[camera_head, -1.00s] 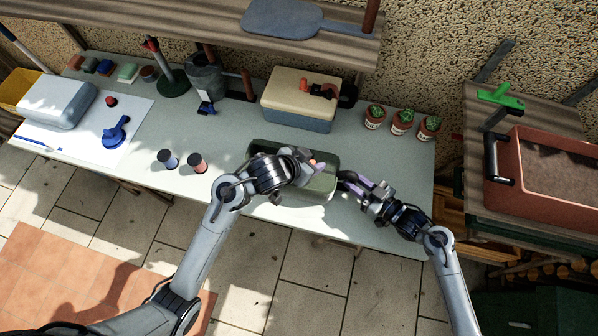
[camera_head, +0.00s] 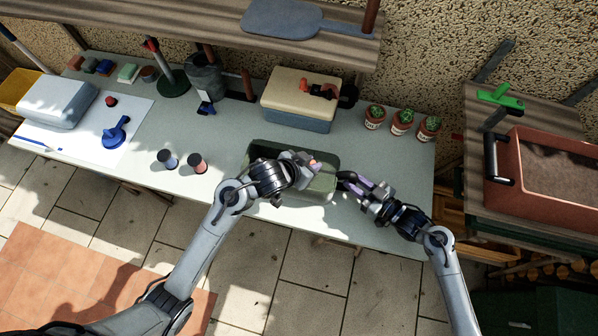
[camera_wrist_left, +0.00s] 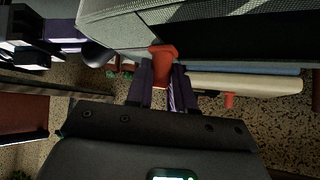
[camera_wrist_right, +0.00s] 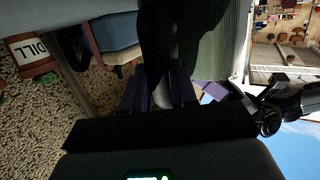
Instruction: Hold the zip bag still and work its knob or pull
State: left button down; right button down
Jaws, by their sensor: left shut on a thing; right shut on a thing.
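The zip bag (camera_head: 322,188) is a grey-green, box-shaped case near the table's front edge, partly hidden by my left arm. My left gripper (camera_head: 312,165) is above it, shut on a small orange-red pull (camera_wrist_left: 163,60), which shows between the purple fingers in the left wrist view. My right gripper (camera_head: 355,184) is at the bag's right end, shut on a dark tab (camera_wrist_right: 160,45). The right wrist view shows this tab in shadow between the fingers, beside the bag's green side (camera_wrist_right: 225,40). How far the zip is open cannot be told.
A cream-lidded blue box (camera_head: 297,98) stands behind the bag. Several potted cacti (camera_head: 402,122) stand at the back right. Two small cylinders (camera_head: 197,163) stand left of my left arm. A planter of soil (camera_head: 550,170) is on the right. Bare table lies between the cylinders and the bag.

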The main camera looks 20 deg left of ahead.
pick_arm(q)
jog(key=shift+a+f, duration=0.1)
jog(key=shift+f, duration=0.15)
jog(key=shift+s+a+f, duration=0.1)
jog(key=shift+a, duration=1.2)
send_near(257, 151)
jog(key=shift+x, duration=2.55)
jog(key=c, duration=1)
grip_release()
jog(key=shift+o, duration=0.2)
jog(key=shift+d, duration=0.1)
notch_tip(257, 151, up, 8)
jog(key=shift+f, duration=0.25)
